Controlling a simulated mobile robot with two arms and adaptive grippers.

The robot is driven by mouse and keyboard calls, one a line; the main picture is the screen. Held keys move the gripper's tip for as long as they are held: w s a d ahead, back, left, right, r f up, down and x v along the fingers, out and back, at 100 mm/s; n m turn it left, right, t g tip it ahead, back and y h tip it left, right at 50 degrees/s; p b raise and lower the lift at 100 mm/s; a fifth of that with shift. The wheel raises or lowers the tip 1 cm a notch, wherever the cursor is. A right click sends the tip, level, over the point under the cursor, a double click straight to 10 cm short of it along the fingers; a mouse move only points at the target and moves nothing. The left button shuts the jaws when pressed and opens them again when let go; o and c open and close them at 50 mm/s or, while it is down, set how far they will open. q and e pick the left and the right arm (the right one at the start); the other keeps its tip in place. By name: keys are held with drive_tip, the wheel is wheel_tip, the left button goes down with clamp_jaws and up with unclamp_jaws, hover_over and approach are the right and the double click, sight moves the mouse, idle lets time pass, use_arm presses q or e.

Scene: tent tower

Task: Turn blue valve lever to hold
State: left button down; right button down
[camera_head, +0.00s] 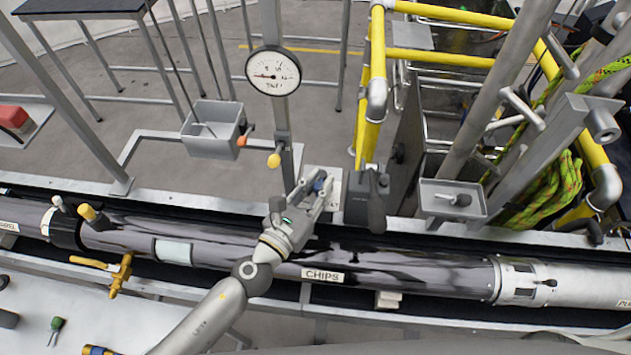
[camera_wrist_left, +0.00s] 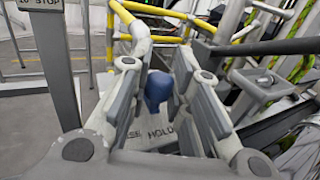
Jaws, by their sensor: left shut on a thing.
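The blue valve lever (camera_head: 319,184) is mostly hidden by my left gripper (camera_head: 314,186) in the head view, near the middle of the picture. In the left wrist view the lever (camera_wrist_left: 158,90) shows as a rounded blue knob between the two fingers of my left gripper (camera_wrist_left: 165,85), which is shut on it. The plate (camera_head: 334,190) also shows behind the gripper in the head view. My right gripper is not in view.
A long dark pipe marked "CHIPS" (camera_head: 323,275) runs below my left gripper. A round gauge (camera_head: 273,71) on a post stands behind. A grey box (camera_head: 213,128) and yellow railings (camera_head: 377,70) are farther back.

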use_arm(q)
drive_tip(key=shift+s+d+y, duration=0.1)
drive_tip(key=shift+d+y, duration=0.05)
drive_tip(key=shift+y, duration=0.15)
idle(0.4)
drive_tip(key=c, duration=1.3)
unclamp_jaws()
drive_tip(key=v, duration=1.2)
drive_tip(key=shift+f, duration=0.15)
drive_tip(key=shift+s+d+f, duration=0.1)
